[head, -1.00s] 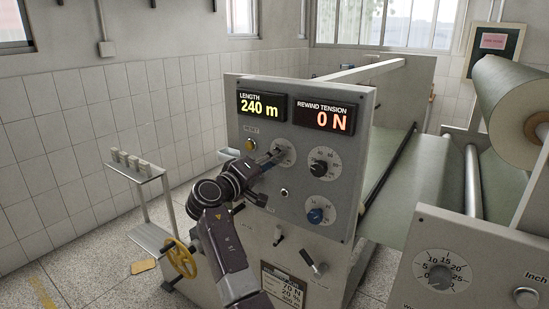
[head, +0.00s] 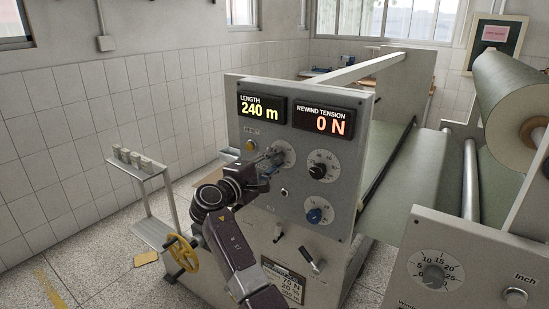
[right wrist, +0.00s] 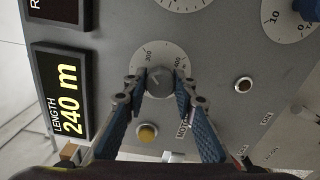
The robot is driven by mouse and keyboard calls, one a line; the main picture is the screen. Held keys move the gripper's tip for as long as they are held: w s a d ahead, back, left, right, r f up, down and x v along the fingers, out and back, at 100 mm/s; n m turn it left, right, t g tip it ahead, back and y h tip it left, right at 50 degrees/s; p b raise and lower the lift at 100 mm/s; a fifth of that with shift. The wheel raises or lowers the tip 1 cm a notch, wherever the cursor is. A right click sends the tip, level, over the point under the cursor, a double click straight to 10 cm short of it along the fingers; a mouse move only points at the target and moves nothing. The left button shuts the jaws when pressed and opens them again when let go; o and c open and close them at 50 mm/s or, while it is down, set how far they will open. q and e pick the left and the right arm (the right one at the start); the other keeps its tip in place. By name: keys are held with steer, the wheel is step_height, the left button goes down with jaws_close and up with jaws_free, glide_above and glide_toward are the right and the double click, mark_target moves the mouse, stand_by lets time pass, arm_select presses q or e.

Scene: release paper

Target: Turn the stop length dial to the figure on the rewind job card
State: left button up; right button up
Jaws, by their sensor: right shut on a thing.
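The stop length dial (head: 287,152) is a grey knob on a white scale at the upper left of the grey control panel. In the right wrist view the knob (right wrist: 158,76) sits between my fingers, with 300 and 400 marked on its scale. My right gripper (head: 274,158) is shut on this knob, one finger on each side. The length display (head: 262,107) reads 240 m. The job card (head: 284,284) is low on the machine's front; it shows 70 N and 20 m, and its lower part is too small to read. My left gripper is out of view.
The tension display (head: 323,121) reads 0 N. A black knob (head: 318,171) and a blue knob (head: 315,215) are close to the right. A yellow button (right wrist: 147,132) is beside my fingers. Toggle levers and a yellow handwheel (head: 181,254) are lower down.

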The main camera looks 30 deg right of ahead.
steer(key=shift+r, duration=0.1)
stand_by(0.4)
steer(key=o, duration=1.2)
steer(key=shift+c, duration=0.2)
steer(key=shift+a, duration=0.1)
steer(key=v, duration=1.1)
steer(key=shift+a, duration=0.35)
steer(key=shift+s, duration=0.1)
